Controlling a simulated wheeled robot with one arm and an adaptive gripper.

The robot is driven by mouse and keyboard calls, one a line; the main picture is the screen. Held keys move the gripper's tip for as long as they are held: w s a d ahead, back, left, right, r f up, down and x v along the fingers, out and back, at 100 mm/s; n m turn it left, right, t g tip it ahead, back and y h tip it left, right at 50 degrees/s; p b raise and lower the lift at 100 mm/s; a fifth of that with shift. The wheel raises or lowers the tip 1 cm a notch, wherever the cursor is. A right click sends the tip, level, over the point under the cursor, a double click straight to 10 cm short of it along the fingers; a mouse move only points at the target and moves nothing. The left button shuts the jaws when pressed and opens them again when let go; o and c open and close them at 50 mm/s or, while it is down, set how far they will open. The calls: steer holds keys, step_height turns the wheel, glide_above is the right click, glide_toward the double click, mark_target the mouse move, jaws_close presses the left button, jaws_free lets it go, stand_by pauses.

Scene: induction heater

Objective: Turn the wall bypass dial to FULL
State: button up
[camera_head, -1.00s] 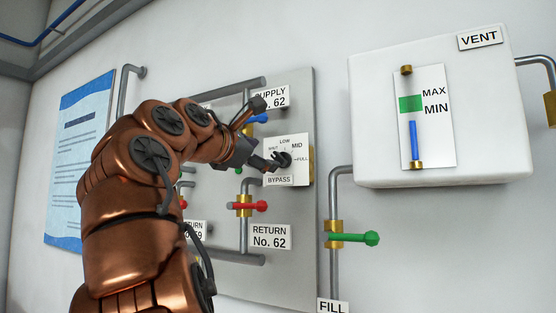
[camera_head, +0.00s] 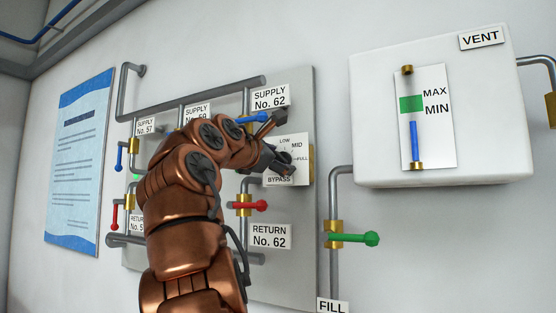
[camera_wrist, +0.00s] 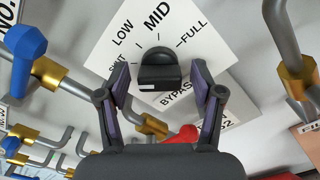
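The bypass dial is a black knob (camera_wrist: 158,72) on a white plate (camera_head: 300,147) marked SHUT, LOW, MID and FULL. In the wrist view a small white mark shows low on the knob's face; I cannot tell which label it points to. My gripper (camera_wrist: 160,88) is open, with one finger on each side of the knob. Gaps show between both fingers and the knob. In the head view my gripper (camera_head: 277,157) is at the plate and partly covers the knob.
A blue valve handle (camera_wrist: 25,50) stands left of the dial in the wrist view. A red handle (camera_head: 250,206) is below it and a green handle (camera_head: 360,238) to the lower right. A vertical pipe (camera_wrist: 285,50) runs right of the plate. The white vent box (camera_head: 480,120) juts out at right.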

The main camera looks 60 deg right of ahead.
steer(key=c, duration=1.1)
